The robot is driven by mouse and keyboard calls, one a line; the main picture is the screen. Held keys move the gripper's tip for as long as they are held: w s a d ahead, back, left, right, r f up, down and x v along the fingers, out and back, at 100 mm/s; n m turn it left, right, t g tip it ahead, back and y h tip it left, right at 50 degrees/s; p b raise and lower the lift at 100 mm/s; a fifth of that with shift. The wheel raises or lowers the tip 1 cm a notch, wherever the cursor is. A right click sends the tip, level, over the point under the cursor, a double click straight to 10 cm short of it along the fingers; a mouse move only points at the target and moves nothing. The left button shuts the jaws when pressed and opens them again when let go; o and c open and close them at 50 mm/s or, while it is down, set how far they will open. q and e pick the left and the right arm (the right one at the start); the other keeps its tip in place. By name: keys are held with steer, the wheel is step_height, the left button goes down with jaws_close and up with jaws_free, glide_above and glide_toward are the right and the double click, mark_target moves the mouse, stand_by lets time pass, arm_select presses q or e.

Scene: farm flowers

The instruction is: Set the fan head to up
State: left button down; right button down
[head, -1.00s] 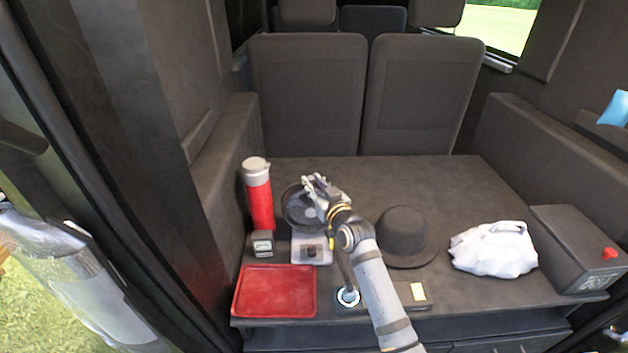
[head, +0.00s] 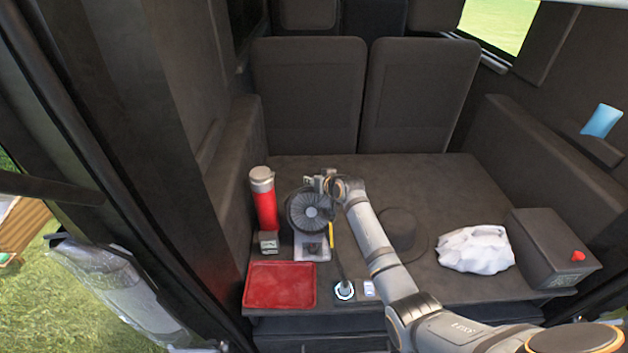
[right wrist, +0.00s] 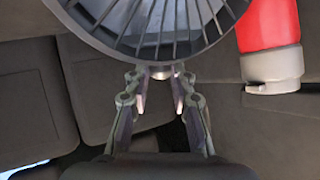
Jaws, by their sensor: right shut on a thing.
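The fan stands on the table's left half, with a dark round head (head: 311,212) and a light grey base (head: 312,249). Its grille and pale hub face toward the head camera, tilted somewhat upward. My right gripper (head: 326,180) is at the upper right edge of the head. In the right wrist view the grille (right wrist: 160,22) fills the top, and the gripper (right wrist: 160,92) is closed on a small part at its rim. The exact contact is partly hidden. My left gripper is in neither view.
A red bottle (head: 264,203) stands close left of the fan and a small grey box (head: 268,242) beside the base. A red tray (head: 280,285) lies in front. A black hat (head: 399,228), white cloth bag (head: 474,249) and dark box (head: 552,246) are to the right.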

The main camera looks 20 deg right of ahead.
steer(key=shift+w+d+r, duration=0.1)
steer(key=shift+w, duration=0.25)
steer(key=c, duration=1.5)
jaws_free()
steer(key=shift+c, duration=0.2)
steer(key=o, duration=0.4)
steer(key=shift+w, duration=0.1)
steer(key=shift+f, duration=0.2)
steer(key=v, duration=1.2)
